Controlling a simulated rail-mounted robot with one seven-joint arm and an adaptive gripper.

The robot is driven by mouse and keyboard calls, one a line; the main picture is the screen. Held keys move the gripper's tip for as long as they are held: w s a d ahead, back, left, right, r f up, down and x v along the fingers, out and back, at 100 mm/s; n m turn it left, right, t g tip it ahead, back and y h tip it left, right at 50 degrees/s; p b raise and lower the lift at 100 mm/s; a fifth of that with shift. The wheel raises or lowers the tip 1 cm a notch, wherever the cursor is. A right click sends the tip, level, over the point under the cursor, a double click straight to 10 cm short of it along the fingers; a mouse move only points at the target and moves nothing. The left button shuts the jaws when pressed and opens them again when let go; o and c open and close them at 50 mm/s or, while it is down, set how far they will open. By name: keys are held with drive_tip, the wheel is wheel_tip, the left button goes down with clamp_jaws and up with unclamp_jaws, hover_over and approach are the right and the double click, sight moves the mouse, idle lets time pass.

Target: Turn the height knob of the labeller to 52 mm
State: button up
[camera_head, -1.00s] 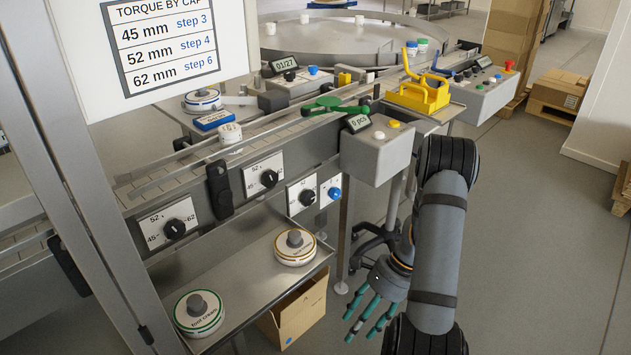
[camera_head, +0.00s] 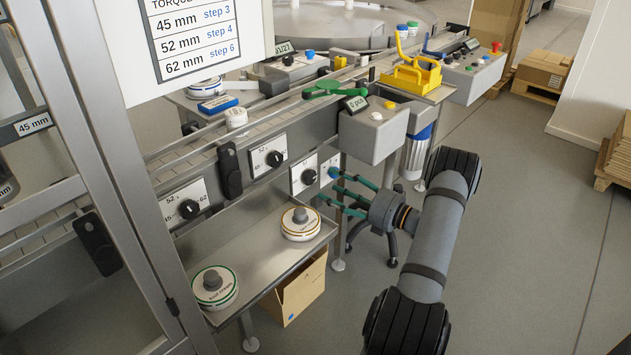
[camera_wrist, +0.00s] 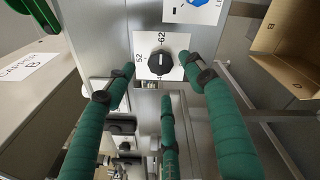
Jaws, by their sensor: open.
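My gripper (camera_head: 333,190) has long green fingers, open and empty, pointing left at the front of the conveyor line. In the wrist view its fingers (camera_wrist: 160,85) spread around the line of sight to a black knob (camera_wrist: 160,62) on a white plate marked 52 and 62; they look apart from it. This appears to be the black knob (camera_head: 309,176) beside the blue knob (camera_head: 333,172) in the head view. Two similar black dials are further left, one lower (camera_head: 189,208) and one higher (camera_head: 275,158).
A grey control box (camera_head: 372,135) juts out above the gripper.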

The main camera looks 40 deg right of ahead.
sight(313, 178)
drive_tip(key=x, duration=0.6)
drive_tip(key=shift+w, duration=0.1)
drive_tip(key=shift+c, duration=1.4)
drive_tip(key=c, duration=0.7)
drive_tip(key=shift+c, duration=0.8)
